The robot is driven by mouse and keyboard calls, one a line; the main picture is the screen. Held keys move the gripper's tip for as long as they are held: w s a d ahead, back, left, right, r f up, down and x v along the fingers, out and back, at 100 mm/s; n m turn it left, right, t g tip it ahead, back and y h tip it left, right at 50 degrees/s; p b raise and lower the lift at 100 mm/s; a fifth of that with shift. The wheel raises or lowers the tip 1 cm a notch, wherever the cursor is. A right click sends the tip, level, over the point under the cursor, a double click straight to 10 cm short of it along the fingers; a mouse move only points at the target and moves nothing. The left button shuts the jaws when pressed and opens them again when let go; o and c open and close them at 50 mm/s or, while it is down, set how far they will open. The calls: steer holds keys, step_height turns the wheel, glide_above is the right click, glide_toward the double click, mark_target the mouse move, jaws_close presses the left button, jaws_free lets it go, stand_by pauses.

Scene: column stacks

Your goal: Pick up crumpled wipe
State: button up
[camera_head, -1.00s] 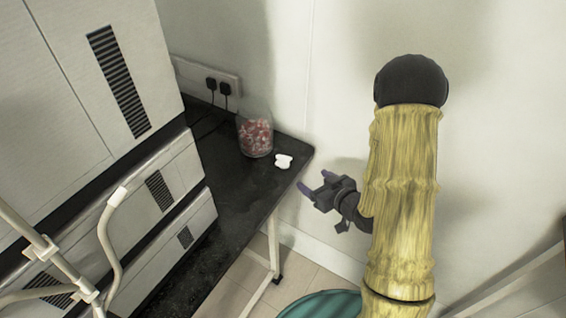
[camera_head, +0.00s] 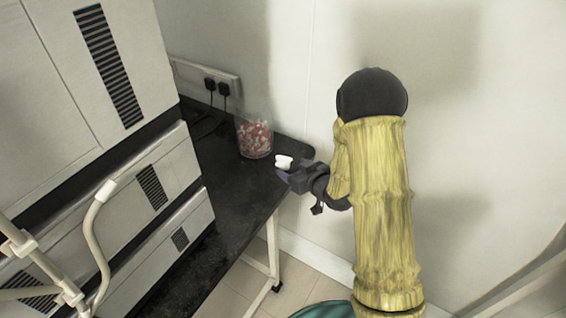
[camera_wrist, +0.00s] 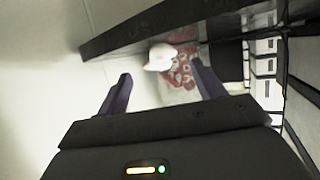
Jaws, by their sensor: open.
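The crumpled wipe (camera_head: 283,161) is a small white lump on the black table (camera_head: 235,205), near its right end. In the wrist view the wipe (camera_wrist: 161,57) shows ahead of my gripper, between the lines of the two fingers and beyond their tips. My gripper (camera_head: 283,178) is at the table's right edge, just in front of the wipe in the head view. In the wrist view my gripper (camera_wrist: 160,78) is open with nothing between its fingers. Whether a finger touches the wipe cannot be told.
A clear jar of red and white pieces (camera_head: 255,138) stands just left of the wipe; it also shows behind the wipe in the wrist view (camera_wrist: 182,72). Stacked white units (camera_head: 150,190) fill the table's left side. The wall (camera_head: 300,60) is close behind.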

mark_target(287, 165)
steer(key=shift+w+a, duration=0.1)
steer(key=shift+w, duration=0.05)
steer(key=shift+w+f, duration=0.1)
steer(key=x, duration=0.5)
steer(key=shift+f, duration=0.1)
stand_by(0.5)
steer(key=c, duration=1)
